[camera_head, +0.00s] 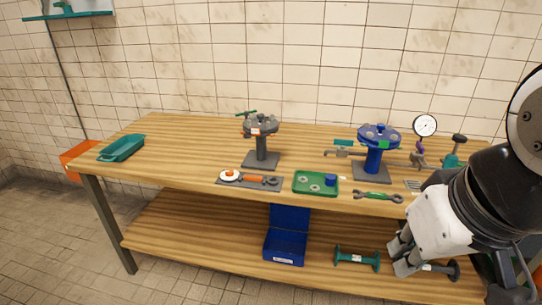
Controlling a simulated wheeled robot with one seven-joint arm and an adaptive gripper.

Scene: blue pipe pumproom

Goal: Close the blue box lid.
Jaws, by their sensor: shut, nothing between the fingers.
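The blue box (284,251) stands on the lower shelf of the bench, left of my gripper. Its lid (290,218) is open and stands up at the back, with its upper edge close under the tabletop's front edge. The dark inside of the box shows from above. My gripper (398,262) is at the lower right, by the front of the bench and well apart from the box. Its fingers are shut and seem to hold nothing. My arm hides part of the bench's right end.
The wooden tabletop (180,140) overhangs the lower shelf (190,233). A green dumbbell-shaped part (357,258) lies between box and gripper. A dark part (440,268) lies behind my gripper. A green tray (316,184) and wrench (377,195) lie above. Shelf left of the box is clear.

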